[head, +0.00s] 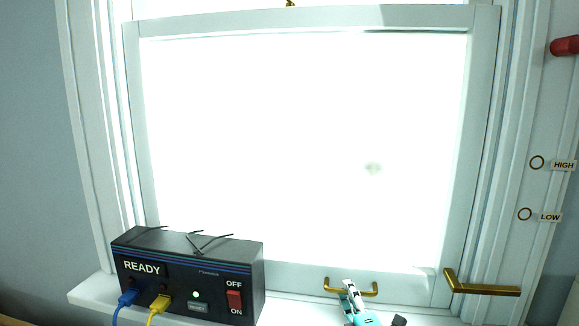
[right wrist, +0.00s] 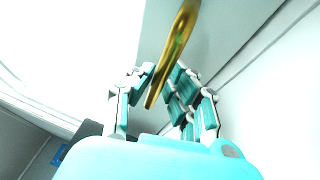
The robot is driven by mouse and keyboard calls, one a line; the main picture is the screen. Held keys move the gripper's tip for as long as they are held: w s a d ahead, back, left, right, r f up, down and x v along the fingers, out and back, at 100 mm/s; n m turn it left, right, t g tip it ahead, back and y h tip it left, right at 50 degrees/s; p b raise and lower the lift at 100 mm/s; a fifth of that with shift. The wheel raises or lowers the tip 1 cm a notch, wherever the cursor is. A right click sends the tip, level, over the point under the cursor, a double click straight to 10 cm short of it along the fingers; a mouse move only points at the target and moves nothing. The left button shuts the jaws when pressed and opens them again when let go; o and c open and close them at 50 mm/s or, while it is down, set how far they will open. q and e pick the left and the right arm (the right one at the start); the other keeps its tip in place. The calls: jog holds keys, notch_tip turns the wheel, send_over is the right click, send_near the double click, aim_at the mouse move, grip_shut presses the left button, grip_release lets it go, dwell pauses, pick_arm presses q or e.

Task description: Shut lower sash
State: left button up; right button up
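The lower sash (head: 455,150) is a pale frame around a bright pane, in the middle of the head view. A brass pull handle (head: 372,290) is on its bottom rail. My right gripper (head: 352,292), turquoise and white, is at this handle in the head view. In the right wrist view a brass bar (right wrist: 178,45) reaches down between the fingers of my right gripper (right wrist: 160,95). The fingers stand apart on either side of the bar; firm contact does not show. Whether a gap lies under the sash I cannot tell. My left gripper is not in view.
A black box (head: 190,270) marked READY, with blue and yellow cables, stands on the sill at the left. A brass lever (head: 485,289) sticks out right of the sash. HIGH (head: 563,165) and LOW (head: 549,217) labels with rings are on the right frame.

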jog(key=o, duration=0.5)
jog(key=shift+s, duration=0.1)
jog(key=shift+v, duration=2.9)
